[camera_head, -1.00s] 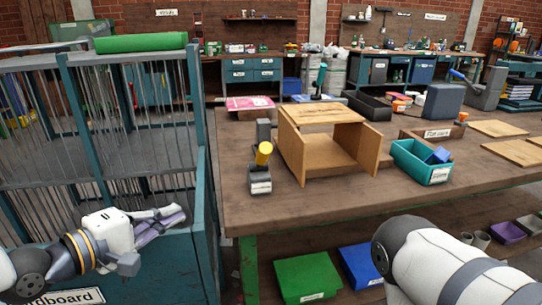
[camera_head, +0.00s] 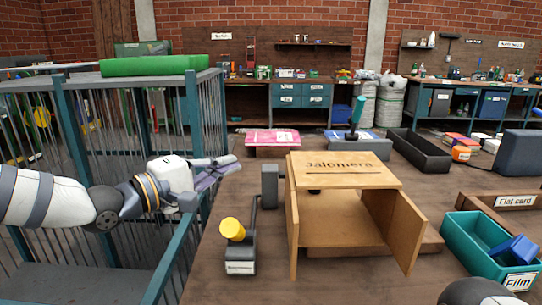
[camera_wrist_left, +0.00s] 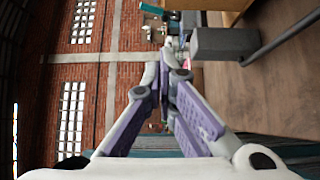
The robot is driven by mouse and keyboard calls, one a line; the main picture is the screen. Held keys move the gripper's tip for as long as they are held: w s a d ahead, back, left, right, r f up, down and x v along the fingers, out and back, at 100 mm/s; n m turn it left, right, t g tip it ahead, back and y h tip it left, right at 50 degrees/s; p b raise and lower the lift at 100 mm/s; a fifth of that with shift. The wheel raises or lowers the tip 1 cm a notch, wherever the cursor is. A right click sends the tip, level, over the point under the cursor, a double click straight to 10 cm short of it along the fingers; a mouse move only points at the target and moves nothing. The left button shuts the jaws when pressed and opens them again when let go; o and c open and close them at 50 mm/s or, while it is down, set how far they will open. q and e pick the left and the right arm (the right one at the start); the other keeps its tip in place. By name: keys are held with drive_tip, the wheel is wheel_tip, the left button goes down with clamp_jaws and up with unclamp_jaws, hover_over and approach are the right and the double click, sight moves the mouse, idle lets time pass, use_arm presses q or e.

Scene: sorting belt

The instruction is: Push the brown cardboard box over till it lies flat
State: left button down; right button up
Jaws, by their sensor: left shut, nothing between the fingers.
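The brown cardboard box (camera_head: 340,171) stands on the table with its opening facing me and two flaps swung out at its sides. Dark lettering, partly readable, is on its top. A small tan part of it seems to show at the top edge of the left wrist view (camera_wrist_left: 215,4). My left gripper (camera_head: 230,163) is shut and empty. It is left of the box, above the cage's right edge, and apart from the box. Its fingers (camera_wrist_left: 165,72) also show in the left wrist view. My right gripper is out of view.
A grey lever device with a yellow knob (camera_head: 233,229) stands between my left gripper and the box. A teal bin (camera_head: 470,240) labelled Film is at the right. A pink item (camera_head: 272,138) lies behind.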

use_arm(q)
drive_tip(key=w+d, duration=0.4)
drive_tip(key=d, duration=0.4)
drive_tip(key=shift+w+d, duration=0.25)
drive_tip(key=shift+d, duration=0.05)
drive_tip(key=shift+f, duration=0.1)
drive_tip(key=shift+p, duration=0.3)
